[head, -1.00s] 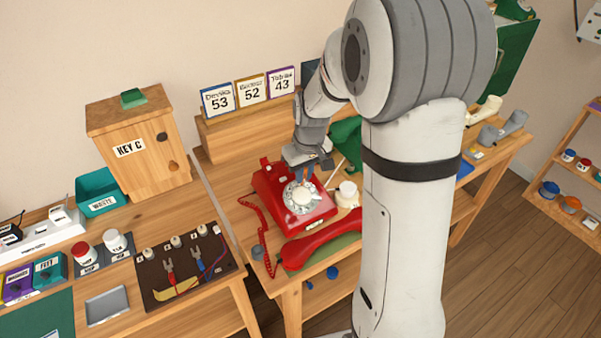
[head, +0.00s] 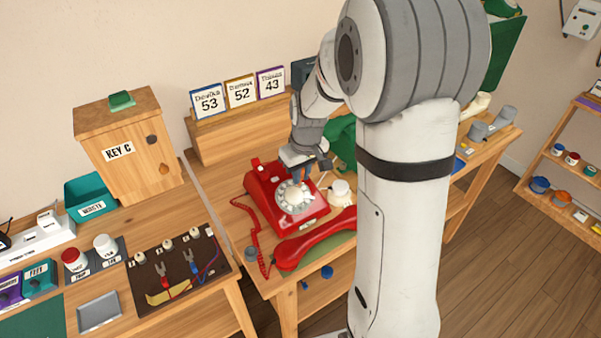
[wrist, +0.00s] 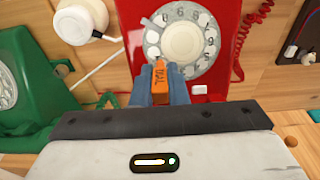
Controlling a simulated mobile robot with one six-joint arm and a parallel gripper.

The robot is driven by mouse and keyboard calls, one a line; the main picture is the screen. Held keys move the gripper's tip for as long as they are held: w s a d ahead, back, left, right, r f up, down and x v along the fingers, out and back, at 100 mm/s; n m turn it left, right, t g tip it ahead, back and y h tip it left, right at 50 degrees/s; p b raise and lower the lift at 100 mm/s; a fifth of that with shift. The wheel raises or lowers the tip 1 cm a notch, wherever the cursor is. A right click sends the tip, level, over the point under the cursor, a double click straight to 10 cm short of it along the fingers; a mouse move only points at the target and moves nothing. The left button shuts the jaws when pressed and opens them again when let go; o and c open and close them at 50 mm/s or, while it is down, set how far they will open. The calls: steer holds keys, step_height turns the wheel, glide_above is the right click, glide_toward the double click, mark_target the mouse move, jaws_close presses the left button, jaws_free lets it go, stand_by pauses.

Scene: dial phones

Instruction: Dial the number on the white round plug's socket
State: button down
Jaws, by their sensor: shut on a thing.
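A red dial phone (head: 314,214) stands on the wooden table, its white dial (head: 295,197) facing up. Its red handset (head: 315,241) lies off it, along the front. My gripper (wrist: 160,82) is shut on a small orange piece (wrist: 161,75) with dark lettering, at the edge of the red phone's dial (wrist: 182,42). Whether the piece touches a finger hole is unclear. A white power strip (head: 36,237) with plugs is at the far left; its socket numbers are too small to read. I cannot tell which plug is the round one.
A wooden KEY C cabinet (head: 125,149) and a dark board (head: 180,268) with pliers-like tools are left.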

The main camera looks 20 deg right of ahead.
steer(key=shift+s+d+f, duration=0.15)
steer(key=shift+s+d, duration=0.2)
steer(key=shift+d, duration=0.05)
steer(key=shift+s+f+b, duration=0.1)
steer(key=shift+b, duration=0.25)
steer(key=shift+s+d+f, duration=0.2)
steer(key=shift+s+d, duration=0.1)
steer(key=shift+s, duration=0.1)
steer(key=shift+b, duration=0.3)
steer(key=shift+s+f, duration=0.25)
steer(key=shift+s, duration=0.3)
steer(key=shift+d+r, duration=0.1)
steer(key=shift+r, duration=0.4)
steer(key=shift+s+r+p, duration=0.3)
steer(key=shift+r+p, duration=0.05)
steer(key=shift+r, duration=0.05)
